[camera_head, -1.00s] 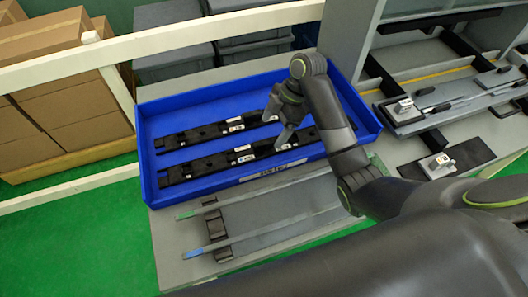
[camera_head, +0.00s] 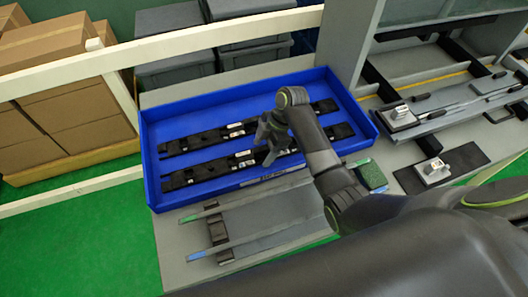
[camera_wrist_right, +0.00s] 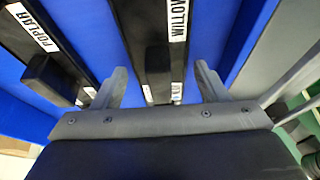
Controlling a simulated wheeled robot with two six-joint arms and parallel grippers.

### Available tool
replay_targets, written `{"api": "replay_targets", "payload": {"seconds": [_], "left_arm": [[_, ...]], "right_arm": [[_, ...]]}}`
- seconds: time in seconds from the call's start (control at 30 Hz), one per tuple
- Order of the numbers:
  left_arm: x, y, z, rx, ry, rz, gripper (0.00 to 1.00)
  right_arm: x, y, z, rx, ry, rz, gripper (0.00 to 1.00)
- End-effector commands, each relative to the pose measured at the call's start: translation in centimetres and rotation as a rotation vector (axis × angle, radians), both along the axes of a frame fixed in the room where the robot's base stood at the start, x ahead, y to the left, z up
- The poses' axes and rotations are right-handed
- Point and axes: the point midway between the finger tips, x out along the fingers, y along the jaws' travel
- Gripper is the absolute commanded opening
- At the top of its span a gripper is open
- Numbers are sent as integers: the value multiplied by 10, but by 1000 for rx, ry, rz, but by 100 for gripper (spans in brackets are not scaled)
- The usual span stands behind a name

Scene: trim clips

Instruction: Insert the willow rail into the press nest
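The willow rail (camera_head: 205,172) is a long black bar lying in the blue tray, in the row nearer me. Its WILLOW label and a raised black block show in the right wrist view (camera_wrist_right: 158,62). My right gripper (camera_head: 267,158) is over this rail. In the right wrist view its fingers (camera_wrist_right: 157,88) are open, one on each side of the rail, with gaps visible. Contact cannot be told. The press nest is not plainly identifiable; a grey fixture with two long side strips (camera_head: 262,222) lies in front of the tray. My left gripper is not in view.
The poplar rail (camera_wrist_right: 60,75) lies parallel, farther back in the blue tray (camera_head: 148,175). At right, a grey clamp block (camera_head: 402,118) stands on a long fixture, and another (camera_head: 433,172) on a black pad. A green block (camera_head: 371,176) is beside my right arm.

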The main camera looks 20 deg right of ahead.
Motion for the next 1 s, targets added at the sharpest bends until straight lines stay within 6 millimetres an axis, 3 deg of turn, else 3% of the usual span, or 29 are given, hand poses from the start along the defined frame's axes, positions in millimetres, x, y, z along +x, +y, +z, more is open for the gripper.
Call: {"api": "replay_targets", "payload": {"seconds": [0.03, 0.33, 0.67, 0.77, 1.0], "left_arm": [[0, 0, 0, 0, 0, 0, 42], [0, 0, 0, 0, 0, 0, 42], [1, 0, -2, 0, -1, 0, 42], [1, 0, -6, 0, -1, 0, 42], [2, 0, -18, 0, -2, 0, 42]], "right_arm": [[0, 0, 0, 0, 0, 0, 60], [1, 0, 1, 0, -2, 0, 22], [1, 0, 9, 1, -4, -1, 22], [2, 0, 23, 0, -7, 0, 22], [2, 0, 77, -2, -9, 2, 22]]}}
